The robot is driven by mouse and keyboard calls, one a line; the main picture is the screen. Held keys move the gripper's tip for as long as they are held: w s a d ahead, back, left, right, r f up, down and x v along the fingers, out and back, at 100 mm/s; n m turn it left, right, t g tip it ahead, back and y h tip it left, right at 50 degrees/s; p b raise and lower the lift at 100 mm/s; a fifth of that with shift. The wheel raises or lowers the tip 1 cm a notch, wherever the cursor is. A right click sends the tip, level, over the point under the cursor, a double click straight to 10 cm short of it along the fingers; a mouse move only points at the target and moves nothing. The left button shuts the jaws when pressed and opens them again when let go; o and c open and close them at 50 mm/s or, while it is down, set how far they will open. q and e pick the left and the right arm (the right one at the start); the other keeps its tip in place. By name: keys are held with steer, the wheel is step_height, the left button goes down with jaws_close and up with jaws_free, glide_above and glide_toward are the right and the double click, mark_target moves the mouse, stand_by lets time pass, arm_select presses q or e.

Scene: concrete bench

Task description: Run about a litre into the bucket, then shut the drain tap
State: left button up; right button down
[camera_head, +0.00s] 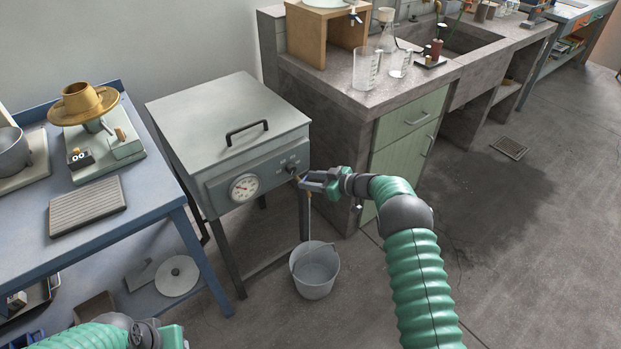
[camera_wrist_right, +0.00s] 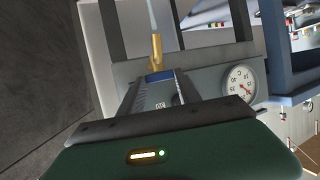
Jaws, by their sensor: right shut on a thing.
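The drain tap has a brass spout (camera_wrist_right: 155,50) and a blue handle (camera_wrist_right: 158,76) on the front of a grey lidded tank (camera_head: 215,190). My right gripper (camera_head: 308,181) is shut on the blue handle, between its fingers in the right wrist view (camera_wrist_right: 160,90). A thin stream of water (camera_wrist_right: 152,14) runs from the spout. The grey bucket (camera_head: 315,285) stands upright on the floor under the tap, and the stream falls toward it. Its inside looks pale; I cannot read the water level. Part of my left arm shows at the bottom left, its fingers out of view.
The tank has a dial gauge (camera_head: 244,187), a black lid handle (camera_head: 246,131) and small knobs. A blue bench (camera_head: 150,217) stands left of it, a concrete bench (camera_head: 330,85) with glassware right of it. Floor right of my right arm is clear, with a dark patch and a drain grate (camera_head: 509,147).

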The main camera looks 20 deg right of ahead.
steer(key=shift+w+r, duration=0.1)
steer(key=shift+r, duration=0.15)
steer(key=c, duration=1.1)
jaws_free()
steer(key=shift+o, duration=1.3)
steer(key=shift+f, duration=0.15)
steer(key=shift+d, duration=0.1)
steer(key=p+v, duration=0.4)
steer(key=v, duration=1.2)
steer(key=shift+s+d+p, duration=0.15)
steer(key=shift+s+p, duration=0.15)
steer(key=shift+s, duration=0.1)
